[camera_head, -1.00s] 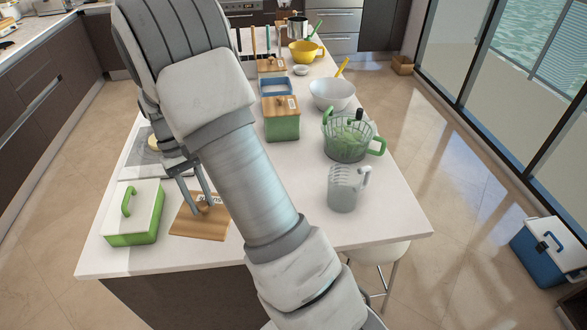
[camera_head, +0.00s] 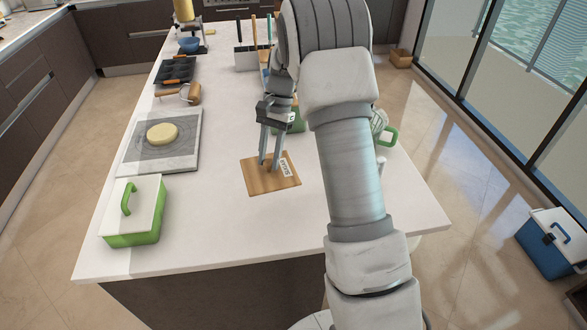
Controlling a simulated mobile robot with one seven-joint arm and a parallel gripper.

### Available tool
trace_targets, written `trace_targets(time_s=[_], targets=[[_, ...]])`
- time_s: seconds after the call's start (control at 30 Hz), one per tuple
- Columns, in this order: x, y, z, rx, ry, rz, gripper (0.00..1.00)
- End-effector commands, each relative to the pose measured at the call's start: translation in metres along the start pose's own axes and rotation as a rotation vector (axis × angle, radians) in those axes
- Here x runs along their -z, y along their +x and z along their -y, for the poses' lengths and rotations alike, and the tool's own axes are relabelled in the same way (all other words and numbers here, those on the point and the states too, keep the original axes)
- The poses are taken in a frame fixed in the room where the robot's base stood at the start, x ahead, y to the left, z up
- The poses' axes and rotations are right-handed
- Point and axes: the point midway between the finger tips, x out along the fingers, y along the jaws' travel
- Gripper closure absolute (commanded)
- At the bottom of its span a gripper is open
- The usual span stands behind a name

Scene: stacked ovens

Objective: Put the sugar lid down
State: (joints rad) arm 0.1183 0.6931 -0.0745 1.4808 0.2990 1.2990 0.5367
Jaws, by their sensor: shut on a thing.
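The sugar lid (camera_head: 258,182) is a flat, square wooden board with a white label reading SUGAR. It is in the middle of the head view, over the near half of the white counter. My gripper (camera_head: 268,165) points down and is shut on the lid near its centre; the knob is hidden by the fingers. I cannot tell whether the lid touches the counter or hangs just above it. Behind my gripper, part of a green container (camera_head: 296,124) shows; my arm hides most of it.
A green box with a white lid and green handle (camera_head: 133,212) stands at the near left. Behind it is a grey board (camera_head: 140,155) with a pale round piece (camera_head: 162,133). The counter (camera_head: 210,225) in front of the sugar lid is clear. My arm covers the right side.

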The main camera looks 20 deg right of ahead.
Motion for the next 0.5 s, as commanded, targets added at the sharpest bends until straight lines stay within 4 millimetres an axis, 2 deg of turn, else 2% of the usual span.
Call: trace_targets(time_s=[0.03, 0.1, 0.5], targets=[[0.015, 0.004, 0.003, 0.053, 0.117, -0.001, 1.00], [0.030, 0.000, 0.008, 0.123, 0.284, -0.001, 1.00], [0.112, -0.029, 0.023, 0.485, 1.153, -0.004, 1.00]])
